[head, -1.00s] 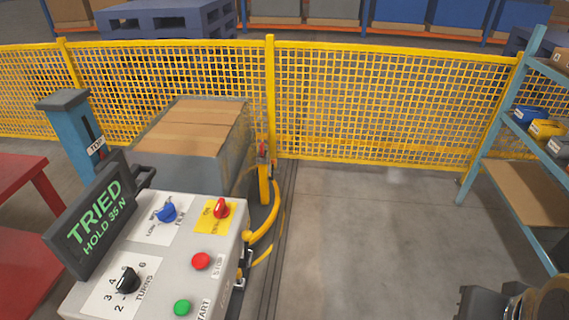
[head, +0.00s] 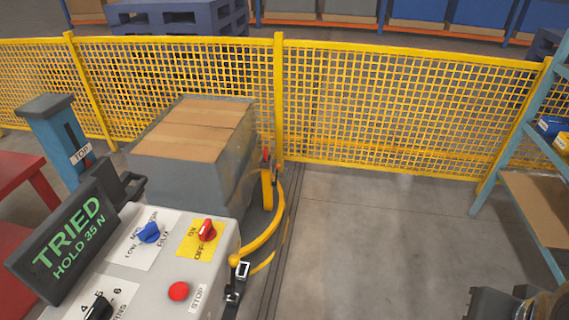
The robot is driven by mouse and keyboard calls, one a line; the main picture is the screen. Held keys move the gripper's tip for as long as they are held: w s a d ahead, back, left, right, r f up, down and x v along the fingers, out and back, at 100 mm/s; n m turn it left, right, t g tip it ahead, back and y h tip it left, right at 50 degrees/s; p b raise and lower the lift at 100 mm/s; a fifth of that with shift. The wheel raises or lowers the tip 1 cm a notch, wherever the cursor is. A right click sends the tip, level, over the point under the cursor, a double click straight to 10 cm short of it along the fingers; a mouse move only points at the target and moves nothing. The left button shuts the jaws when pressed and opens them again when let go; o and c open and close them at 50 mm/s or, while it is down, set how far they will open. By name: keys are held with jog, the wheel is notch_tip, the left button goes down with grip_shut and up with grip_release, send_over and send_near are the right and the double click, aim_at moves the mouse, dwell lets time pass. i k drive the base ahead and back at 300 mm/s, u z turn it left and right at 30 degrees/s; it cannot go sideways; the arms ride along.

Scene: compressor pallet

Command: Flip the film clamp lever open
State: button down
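A small red-tipped lever (head: 266,154) stands roughly upright at the top of a short yellow post (head: 267,188), in the middle of the head view. It looks like the film clamp lever, but it is too small to tell its exact position. The post stands beside the right face of the wrapped pallet load (head: 188,160), close to the yellow fence. A curved yellow guard rail (head: 272,222) passes in front of the post's foot.
A grey control console (head: 205,270) with knobs, buttons and a screen reading "TRIED HOLD 35 N" (head: 70,240) fills the lower left. Yellow mesh fence (head: 400,115) runs behind. Open floor (head: 380,240) lies to the right, before a blue shelf rack (head: 537,130).

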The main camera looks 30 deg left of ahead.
aim_at(277, 166)
jog(key=z, duration=0.05)
jog(key=i, duration=2.65)
jog(key=u, duration=2.85)
